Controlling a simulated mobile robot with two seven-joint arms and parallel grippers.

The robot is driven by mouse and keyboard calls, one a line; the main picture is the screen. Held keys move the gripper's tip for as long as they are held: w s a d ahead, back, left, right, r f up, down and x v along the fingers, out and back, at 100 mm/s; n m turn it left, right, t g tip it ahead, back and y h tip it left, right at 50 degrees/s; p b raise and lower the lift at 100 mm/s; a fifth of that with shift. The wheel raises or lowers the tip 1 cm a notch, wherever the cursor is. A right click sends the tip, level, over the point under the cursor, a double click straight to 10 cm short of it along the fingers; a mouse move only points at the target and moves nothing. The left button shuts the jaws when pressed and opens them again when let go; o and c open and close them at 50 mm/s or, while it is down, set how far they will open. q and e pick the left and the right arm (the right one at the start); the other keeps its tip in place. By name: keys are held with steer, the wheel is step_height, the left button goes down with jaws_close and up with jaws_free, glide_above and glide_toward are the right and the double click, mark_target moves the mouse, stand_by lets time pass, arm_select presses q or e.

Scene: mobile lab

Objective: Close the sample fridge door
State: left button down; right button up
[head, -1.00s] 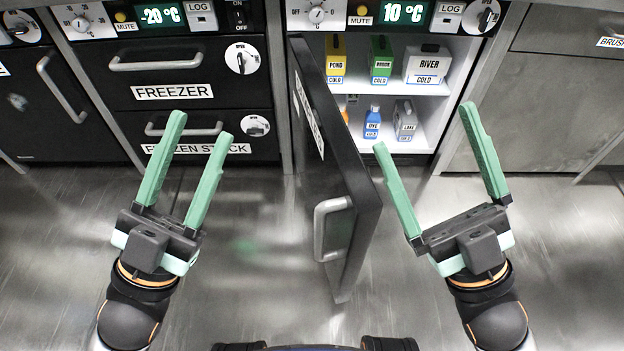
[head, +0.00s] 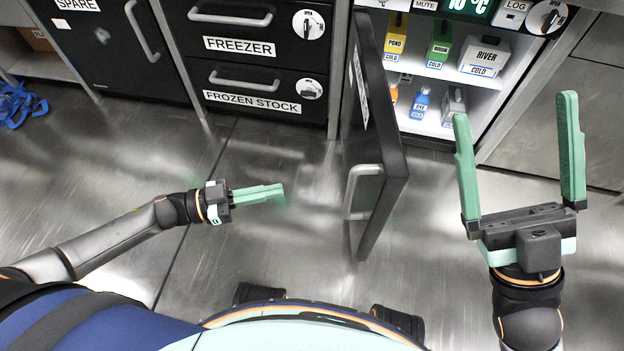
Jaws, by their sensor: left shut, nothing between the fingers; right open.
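The sample fridge door (head: 384,150) is dark and stands wide open, sticking out toward me. It has a grey handle (head: 356,192) on its left face. The fridge interior (head: 440,72) is lit, with cartons and bottles on two shelves. My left gripper (head: 282,191) is shut and empty, left of the door and apart from it, pointing right toward the handle side. My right gripper (head: 515,105) is open and empty, on the right of the door, in front of the fridge's right side.
The freezer drawers (head: 250,75) are shut, left of the fridge. A dark cabinet (head: 110,45) stands further left. Blue straps (head: 18,104) lie on the floor at far left. The floor (head: 290,150) between my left gripper and the door is clear.

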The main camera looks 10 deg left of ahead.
arm_select(q)
steer(key=b+x, duration=0.3)
steer(key=x, duration=1)
steer(key=shift+w+d, duration=0.2)
steer(key=shift+d, duration=0.05)
arm_select(e)
steer(key=f, duration=0.3)
steer(key=shift+w+a+f+g, duration=0.1)
steer(key=shift+a+f+g, duration=0.2)
steer(key=shift+f, duration=0.1)
arm_select(q)
steer(key=shift+d, duration=0.1)
arm_select(e)
steer(key=shift+d+r, duration=0.15)
